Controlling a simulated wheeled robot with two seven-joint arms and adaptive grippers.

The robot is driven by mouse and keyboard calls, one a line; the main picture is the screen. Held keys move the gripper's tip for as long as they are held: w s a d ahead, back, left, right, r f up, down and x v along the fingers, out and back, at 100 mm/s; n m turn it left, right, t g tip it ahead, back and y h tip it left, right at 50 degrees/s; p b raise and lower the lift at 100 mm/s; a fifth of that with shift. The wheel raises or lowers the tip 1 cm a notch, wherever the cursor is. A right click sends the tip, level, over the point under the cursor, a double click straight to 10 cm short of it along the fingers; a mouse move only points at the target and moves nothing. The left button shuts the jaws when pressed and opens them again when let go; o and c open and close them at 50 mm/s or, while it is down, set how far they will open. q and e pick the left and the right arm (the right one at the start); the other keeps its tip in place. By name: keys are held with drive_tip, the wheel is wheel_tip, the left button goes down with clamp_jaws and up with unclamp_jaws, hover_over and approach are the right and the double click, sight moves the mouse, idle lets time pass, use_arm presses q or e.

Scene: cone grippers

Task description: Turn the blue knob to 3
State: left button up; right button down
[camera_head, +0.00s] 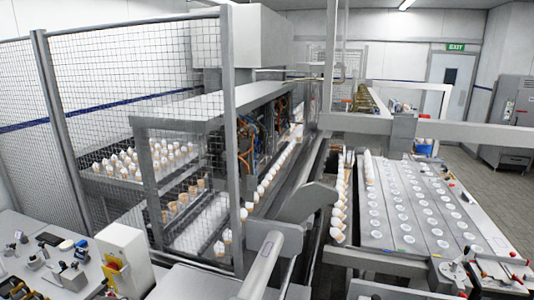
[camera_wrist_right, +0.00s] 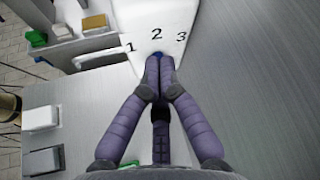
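A white panel (camera_wrist_right: 190,22) in the right wrist view carries the printed numbers 1, 2 and 3 in an arc. The blue knob (camera_wrist_right: 158,54) sits just below the 2 and is mostly hidden by my fingers; only a small blue piece shows. Which way its pointer faces is hidden. My right gripper (camera_wrist_right: 159,62) has its two purple fingers brought together at the tips, closed on the knob. The knob and numbers cannot be made out in the head view. My left gripper is in neither view.
A white box (camera_head: 125,258) with a yellow plate stands on a cluttered bench at the lower left. A mesh fence (camera_head: 130,85) encloses a machine with rows of cones. Small blocks, one white (camera_wrist_right: 41,117), lie left of the gripper in the wrist view.

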drive_tip(key=shift+w+a+r, duration=0.15)
drive_tip(key=shift+a+r, duration=0.05)
drive_tip(key=shift+r, duration=0.1)
drive_tip(key=s+d+b, duration=0.2)
drive_tip(key=d+b, duration=0.1)
drive_tip(key=d, duration=0.3)
idle(0.4)
drive_tip(key=a+f+b, duration=0.1)
drive_tip(key=a+b, duration=0.5)
drive_tip(key=b, duration=0.4)
drive_tip(key=shift+s+a, duration=0.15)
drive_tip(key=shift+a, duration=0.1)
idle(0.7)
drive_tip(key=shift+f, duration=0.1)
